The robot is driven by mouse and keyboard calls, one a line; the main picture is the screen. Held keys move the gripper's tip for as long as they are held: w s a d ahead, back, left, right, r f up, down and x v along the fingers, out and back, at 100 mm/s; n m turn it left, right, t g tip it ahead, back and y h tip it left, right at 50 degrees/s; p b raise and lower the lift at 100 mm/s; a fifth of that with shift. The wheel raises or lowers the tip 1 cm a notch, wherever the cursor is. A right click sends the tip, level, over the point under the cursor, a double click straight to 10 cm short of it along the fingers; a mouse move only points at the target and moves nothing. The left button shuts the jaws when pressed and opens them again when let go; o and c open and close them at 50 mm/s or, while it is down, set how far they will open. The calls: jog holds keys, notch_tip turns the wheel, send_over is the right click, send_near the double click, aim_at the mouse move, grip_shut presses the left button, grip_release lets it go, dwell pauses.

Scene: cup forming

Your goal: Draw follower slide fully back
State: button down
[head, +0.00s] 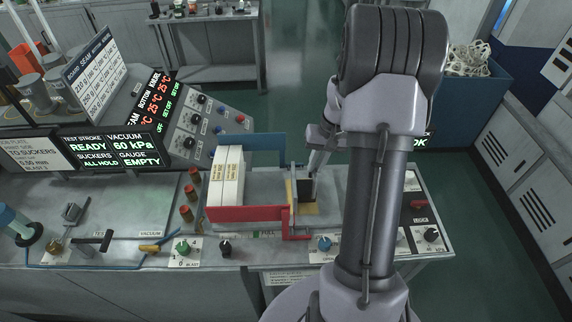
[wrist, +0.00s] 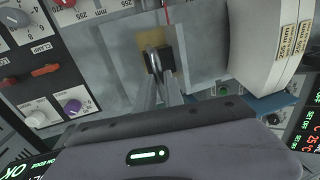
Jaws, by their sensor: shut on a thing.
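The follower slide shows as a dark upright block with a brass-coloured plate (head: 292,193) in the open-topped magazine, toward its right end. In the wrist view its black block (wrist: 167,57) is at the fingertips, over a brass patch. My gripper (wrist: 155,60) is shut on the black block; my gripper (head: 312,172) comes down on it from above in the head view. A stack of white card blanks (head: 227,178) stands at the left end of the magazine, apart from the follower; it also shows in the wrist view (wrist: 267,40). My arm hides the area right of the follower.
A red rail (head: 245,213) runs along the magazine's near side and a blue rail (head: 252,150) along its far side. Knobs line the bench front, including a blue one (head: 324,243). A gauge display (head: 125,150) stands at left. The magazine floor between stack and follower is clear.

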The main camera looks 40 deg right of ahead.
jog(key=s+d, duration=0.5)
jog(key=d, duration=0.3)
jog(key=shift+s+d+p, duration=0.35)
jog(key=shift+p, duration=0.05)
jog(key=shift+r, duration=0.1)
jog(key=c, duration=1.6)
grip_release()
jog(key=shift+d, duration=0.1)
jog(key=shift+o, duration=0.7)
jog(key=shift+s+d, duration=0.1)
jog(key=shift+s, duration=0.05)
notch_tip(320, 180, up, 17)
jog(key=s+d+p, duration=0.1)
jog(key=d+p, duration=0.1)
jog(key=shift+s+d, duration=0.3)
jog(key=shift+s, duration=0.1)
jog(key=shift+a, duration=0.1)
